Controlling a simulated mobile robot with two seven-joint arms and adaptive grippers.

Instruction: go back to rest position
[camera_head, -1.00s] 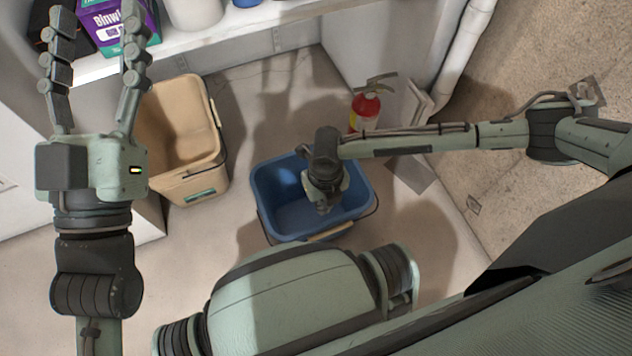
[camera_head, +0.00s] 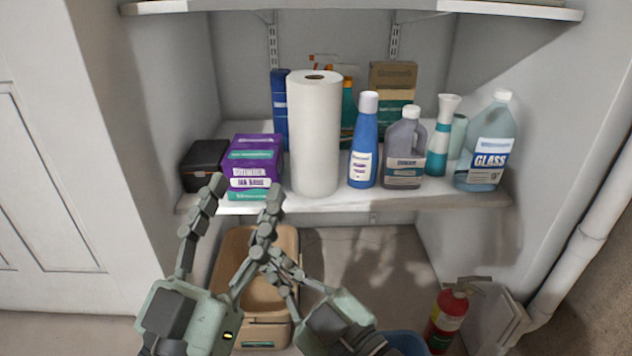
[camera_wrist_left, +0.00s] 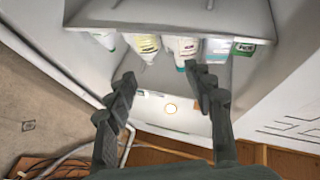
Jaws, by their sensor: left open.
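My left gripper (camera_head: 245,192) points up in front of the shelf edge in the head view. Its fingers are apart with nothing between them, and the purple box shows behind. In the left wrist view my left gripper (camera_wrist_left: 158,73) also has its fingers apart and empty, with bottles beyond the tips. My right gripper (camera_head: 268,264) is low in the head view, pointing up and left. Its fingers cross behind or beside the left gripper's right finger, so its tips and opening are unclear. No object shows in it.
The shelf (camera_head: 405,200) holds a purple box (camera_head: 252,165), a black box (camera_head: 204,165), a paper roll (camera_head: 314,135) and several bottles. Below are a beige bin (camera_head: 258,334), a partly hidden blue bin (camera_head: 408,342) and a fire extinguisher (camera_head: 447,318). A white pipe (camera_head: 585,245) runs at right.

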